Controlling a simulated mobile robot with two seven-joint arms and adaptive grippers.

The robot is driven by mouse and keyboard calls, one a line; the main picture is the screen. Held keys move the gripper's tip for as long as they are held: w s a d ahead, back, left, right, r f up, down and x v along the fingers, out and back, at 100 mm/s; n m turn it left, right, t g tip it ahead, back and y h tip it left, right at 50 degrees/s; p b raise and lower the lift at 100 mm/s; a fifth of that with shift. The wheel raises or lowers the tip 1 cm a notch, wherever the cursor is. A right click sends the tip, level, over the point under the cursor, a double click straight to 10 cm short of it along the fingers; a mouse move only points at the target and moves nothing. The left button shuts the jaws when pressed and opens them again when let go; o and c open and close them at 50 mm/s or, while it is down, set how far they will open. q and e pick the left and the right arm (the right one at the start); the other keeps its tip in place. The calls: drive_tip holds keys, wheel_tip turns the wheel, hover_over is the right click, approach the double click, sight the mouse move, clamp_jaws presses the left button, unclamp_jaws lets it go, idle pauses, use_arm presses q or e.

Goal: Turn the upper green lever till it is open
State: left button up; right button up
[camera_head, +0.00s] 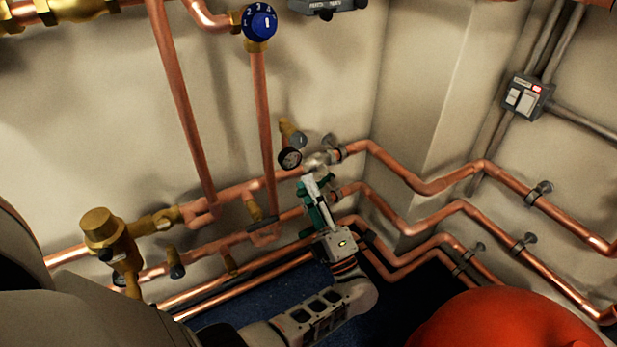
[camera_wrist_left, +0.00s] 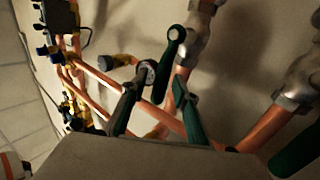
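The upper green lever (camera_wrist_left: 166,64) hangs from a silver valve on a copper pipe in the left wrist view. Its rounded end is near the top and its shaft slants down between the tips of my left gripper (camera_wrist_left: 158,86). The two fingers stand apart, one on each side of the lever; I cannot tell whether either touches it. In the head view my left gripper (camera_head: 314,186) points up at the silver valve (camera_head: 316,161) and partly hides the green handle. A second green lever (camera_wrist_left: 296,150) shows at the wrist view's lower right. My right gripper is not in view.
A round black gauge (camera_head: 290,158) sits just left of the valve. Copper pipes (camera_head: 385,160) run close around the gripper, along the wall and its corner. A blue numbered dial (camera_head: 260,22) is above. A red rounded object (camera_head: 505,325) fills the lower right.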

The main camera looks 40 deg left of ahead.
use_arm(q)
drive_tip(key=v, duration=0.7)
drive_tip(key=shift+d+f, duration=0.15)
drive_tip(key=shift+d, duration=0.05)
idle(0.5)
